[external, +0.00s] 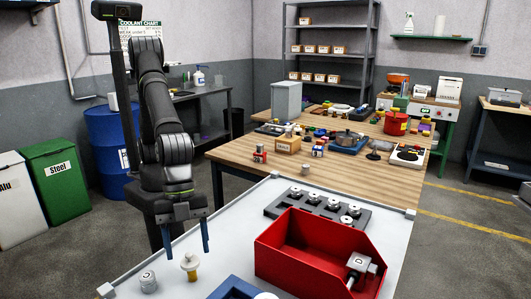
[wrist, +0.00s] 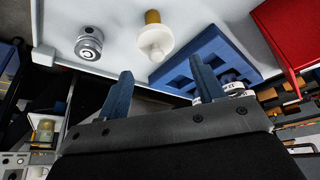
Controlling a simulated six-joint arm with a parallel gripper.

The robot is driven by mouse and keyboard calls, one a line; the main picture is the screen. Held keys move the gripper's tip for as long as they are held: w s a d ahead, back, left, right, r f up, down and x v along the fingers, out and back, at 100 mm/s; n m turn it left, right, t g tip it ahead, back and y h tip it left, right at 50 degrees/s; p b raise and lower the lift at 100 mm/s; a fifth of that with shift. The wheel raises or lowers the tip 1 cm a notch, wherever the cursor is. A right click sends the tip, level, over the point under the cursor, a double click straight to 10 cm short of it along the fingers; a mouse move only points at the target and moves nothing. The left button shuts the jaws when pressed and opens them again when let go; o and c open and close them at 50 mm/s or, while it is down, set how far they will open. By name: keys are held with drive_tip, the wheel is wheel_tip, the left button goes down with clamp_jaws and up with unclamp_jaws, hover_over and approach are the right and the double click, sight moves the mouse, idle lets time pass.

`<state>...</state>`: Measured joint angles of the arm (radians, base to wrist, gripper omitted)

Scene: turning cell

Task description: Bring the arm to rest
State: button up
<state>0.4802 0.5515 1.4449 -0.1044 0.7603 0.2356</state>
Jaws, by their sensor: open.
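My gripper (external: 186,242) hangs over the near left part of the white-topped table (external: 235,235), fingers pointing down, apart and empty. Its two blue fingers also show in the wrist view (wrist: 163,84), with nothing between them. My arm stands upright at the left in the external view, folded above the gripper.
Near the gripper stand a grey cylinder (external: 148,282) and a white flanged part (external: 190,264). A blue tray (external: 232,289), red bin (external: 310,262) holding a metal part, and dark rack (external: 283,207) sit rightward. A cluttered wooden table (external: 240,153) is behind.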

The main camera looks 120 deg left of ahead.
drive_tip(key=shift+r, duration=0.3)
